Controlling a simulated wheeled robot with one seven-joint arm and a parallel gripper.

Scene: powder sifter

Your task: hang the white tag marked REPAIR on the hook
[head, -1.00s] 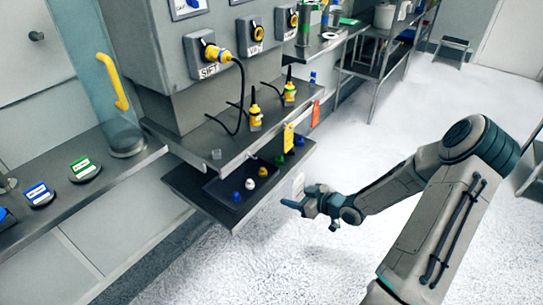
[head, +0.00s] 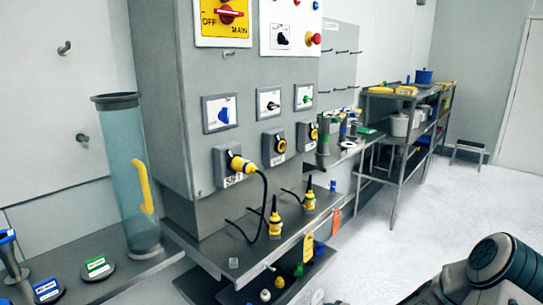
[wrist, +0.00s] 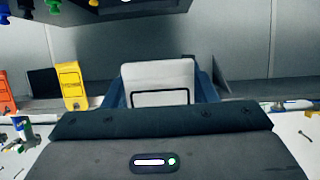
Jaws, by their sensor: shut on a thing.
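In the wrist view my gripper (wrist: 160,90) is shut on a white tag (wrist: 158,76), its blue fingers at the tag's two sides. A black outline shows low on the tag; no lettering can be read. In the head view my gripper is almost wholly below the bottom edge. Several hooks show there: a peg hook (head: 64,48) high on the left wall, another (head: 82,140) lower down, and a small one (head: 229,53) under the main switch. Which hook the task means cannot be told. The tag is not clearly on any hook.
A yellow tag (head: 307,247) and an orange tag (head: 335,222) hang at the cabinet's shelf edge. Yellow plugs (head: 274,224) with black cables stand on the shelf. A clear tube (head: 124,180) stands at left. Open floor (head: 405,225) lies to the right.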

